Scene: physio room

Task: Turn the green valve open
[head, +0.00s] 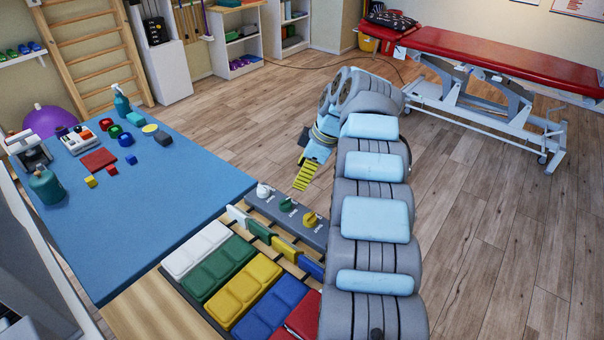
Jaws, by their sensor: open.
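The green valve (288,205) is a small knob on a dark grey strip (276,209) at the far edge of the board. It stands between a white valve (264,190) and a yellow valve (311,218). My gripper (304,183), with yellow-and-black striped fingers, points down just beyond the strip in the picture, close to the green and yellow valves. I see no contact with the green valve. The fingers are seen edge-on and no object shows between them; their gap is hard to see. My padded arm hides the strip's right end.
Coloured levers (261,230) and a row of coloured panels (228,283) lie in front of the strip. A blue mat (150,215) to the left carries bottles (48,187) and several small blocks. A red treatment bench (480,48) stands at the back right.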

